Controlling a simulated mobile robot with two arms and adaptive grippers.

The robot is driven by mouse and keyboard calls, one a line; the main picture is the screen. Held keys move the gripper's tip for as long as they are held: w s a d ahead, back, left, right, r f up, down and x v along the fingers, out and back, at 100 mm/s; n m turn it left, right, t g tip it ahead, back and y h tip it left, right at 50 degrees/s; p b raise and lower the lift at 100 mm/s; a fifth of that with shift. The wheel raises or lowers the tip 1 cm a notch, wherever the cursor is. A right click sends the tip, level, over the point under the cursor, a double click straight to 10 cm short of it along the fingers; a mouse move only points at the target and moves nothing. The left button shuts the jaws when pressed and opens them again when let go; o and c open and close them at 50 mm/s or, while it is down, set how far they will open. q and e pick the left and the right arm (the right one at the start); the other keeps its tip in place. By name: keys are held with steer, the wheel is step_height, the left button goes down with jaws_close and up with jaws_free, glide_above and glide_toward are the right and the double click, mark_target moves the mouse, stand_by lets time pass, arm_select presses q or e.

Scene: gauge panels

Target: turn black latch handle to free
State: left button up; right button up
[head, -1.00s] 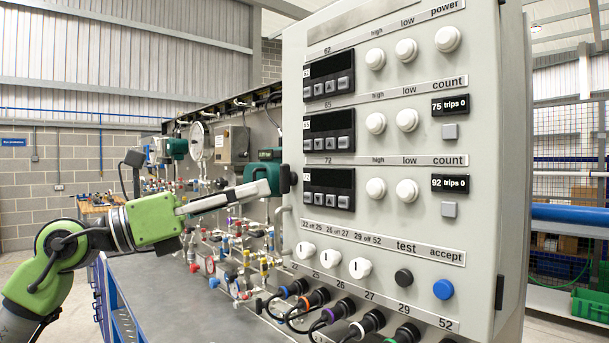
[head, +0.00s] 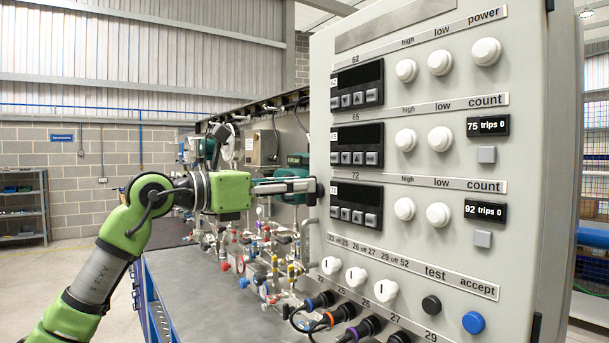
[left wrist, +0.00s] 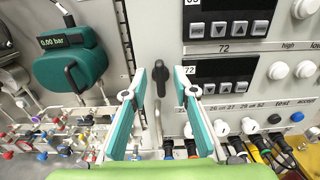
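The black latch handle (left wrist: 160,78) stands upright on the panel's left side face in the left wrist view. It lies between the two fingers in that picture, with space on both sides. In the head view a small dark part of the latch handle (head: 320,188) shows at the panel's left edge, right by the fingertips. My left gripper (left wrist: 160,94) is open, its teal-padded fingers either side of the handle. In the head view the left gripper (head: 309,186) points right at the panel edge. Contact cannot be told. My right gripper is not in view.
The grey gauge panel (head: 395,230) carries displays, white knobs, switches and cable plugs. A teal gauge (left wrist: 70,65) reading 0.00 bar is left of the handle. Pipes and coloured valves (head: 265,250) crowd behind the arm. The grey bench top (head: 200,285) is mostly bare in front.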

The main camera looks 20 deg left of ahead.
arm_select(q)
steer(key=shift+x, duration=1.2)
steer(key=shift+a, duration=0.1)
jaws_close()
steer(key=shift+n+p, duration=0.3)
steer(key=shift+n, duration=0.1)
steer(key=n, duration=0.5)
steer(key=f+n+p, duration=0.1)
steer(key=n, duration=0.5)
steer(key=a+n, duration=0.1)
steer(key=n, duration=0.5)
steer(key=shift+w+a+f, duration=0.1)
steer(key=shift+w+f, duration=0.15)
steer(key=shift+w, duration=0.15)
